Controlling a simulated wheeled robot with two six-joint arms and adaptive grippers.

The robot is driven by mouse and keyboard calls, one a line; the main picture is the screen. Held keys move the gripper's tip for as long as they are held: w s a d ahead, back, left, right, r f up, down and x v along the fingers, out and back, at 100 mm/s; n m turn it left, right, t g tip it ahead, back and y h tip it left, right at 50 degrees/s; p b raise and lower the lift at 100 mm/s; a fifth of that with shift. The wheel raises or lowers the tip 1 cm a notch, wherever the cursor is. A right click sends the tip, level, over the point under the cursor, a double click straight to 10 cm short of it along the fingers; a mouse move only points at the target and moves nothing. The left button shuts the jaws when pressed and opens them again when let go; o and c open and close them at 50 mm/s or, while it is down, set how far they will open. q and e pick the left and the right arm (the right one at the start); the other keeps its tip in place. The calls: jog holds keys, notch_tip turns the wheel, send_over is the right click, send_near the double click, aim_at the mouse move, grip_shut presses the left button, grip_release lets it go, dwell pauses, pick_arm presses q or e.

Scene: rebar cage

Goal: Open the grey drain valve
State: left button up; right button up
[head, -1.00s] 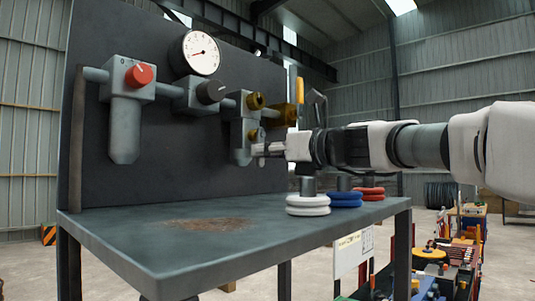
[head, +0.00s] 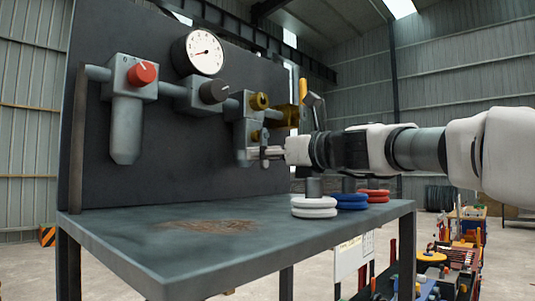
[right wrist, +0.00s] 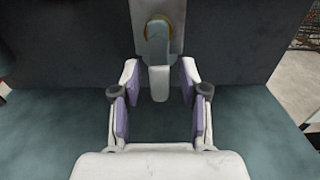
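The grey drain valve shows as a grey lever (right wrist: 158,45) hanging down from a brass-coloured fitting on a pale block in the right wrist view. My right gripper (right wrist: 158,80) is open, with one finger on each side of the lever's lower end. Gaps show between the lever and both purple finger pads. In the head view my right gripper (head: 266,153) reaches in from the right to the lower part of the grey block with brass ports (head: 245,130). It hides much of the lever there. My left gripper is in neither view.
On the same pipe are a red knob (head: 142,73), a gauge (head: 204,53) and a black knob (head: 214,91). White rings (head: 314,208), blue rings (head: 351,201) and red rings (head: 374,196) stand on the bench (head: 150,255). The bench's left part is clear.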

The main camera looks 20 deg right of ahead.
aim_at(264, 106)
jog(key=shift+s+d+r, duration=0.1)
jog(key=shift+r, duration=0.1)
jog(key=r, duration=0.8)
jog(key=shift+w+r, duration=0.2)
jog(key=shift+r, duration=0.6)
